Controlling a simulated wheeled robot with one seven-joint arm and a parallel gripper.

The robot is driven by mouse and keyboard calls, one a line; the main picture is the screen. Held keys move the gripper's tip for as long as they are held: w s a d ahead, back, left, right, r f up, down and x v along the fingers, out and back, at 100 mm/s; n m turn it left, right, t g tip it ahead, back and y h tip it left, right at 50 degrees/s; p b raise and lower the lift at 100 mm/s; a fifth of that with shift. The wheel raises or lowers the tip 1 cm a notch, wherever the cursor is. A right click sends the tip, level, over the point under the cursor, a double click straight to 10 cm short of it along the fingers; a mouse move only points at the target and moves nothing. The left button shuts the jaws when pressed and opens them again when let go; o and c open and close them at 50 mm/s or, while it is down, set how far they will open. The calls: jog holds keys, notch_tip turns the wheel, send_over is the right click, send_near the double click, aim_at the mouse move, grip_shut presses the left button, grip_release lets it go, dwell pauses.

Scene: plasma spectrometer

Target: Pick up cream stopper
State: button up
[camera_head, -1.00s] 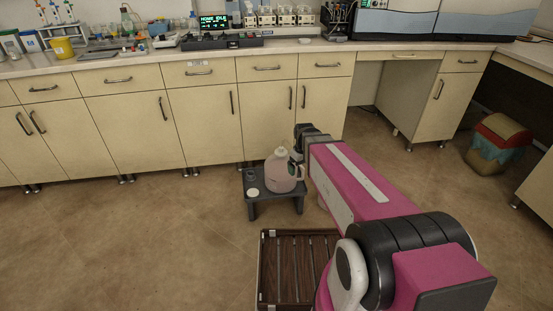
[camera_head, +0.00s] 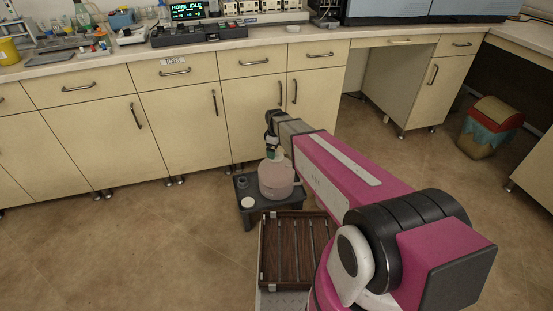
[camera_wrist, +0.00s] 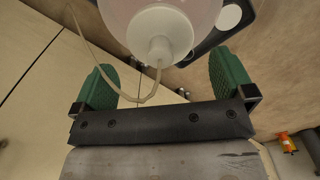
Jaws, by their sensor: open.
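The cream stopper (camera_wrist: 160,35) sits on top of a pale pink jug (camera_wrist: 125,8), with a thin tube coming from it. In the head view the jug (camera_head: 277,180) stands on a small dark stool (camera_head: 258,217); its top is partly hidden by my gripper (camera_head: 273,145). In the wrist view my gripper (camera_wrist: 164,82) is open, with green finger pads apart on either side below the stopper. The tube curves across the gap between them. The fingers do not appear to touch the stopper.
A white round lid (camera_head: 247,203) lies on the stool. A slatted wooden tray (camera_head: 297,250) is in front of the stool. Cabinets (camera_head: 180,125) stand close behind it. A bin (camera_head: 490,127) is at the right. Floor at left is clear.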

jog(key=f, duration=0.5)
jog(key=shift+s+d, duration=0.15)
jog(key=shift+d, duration=0.05)
jog(key=c, duration=0.9)
jog(key=shift+r, duration=0.5)
jog(key=r, duration=0.3)
jog(key=shift+s+a+r, duration=0.2)
jog(key=shift+s+r, duration=0.05)
jog(key=shift+r, duration=0.05)
jog(key=s+a+r, duration=0.2)
jog(key=a, duration=0.1)
jog(key=s+a+r, duration=0.2)
jog(key=a, duration=0.1)
jog(key=s+a+r, duration=0.2)
jog(key=a, duration=0.1)
jog(key=shift+a+r, duration=0.2)
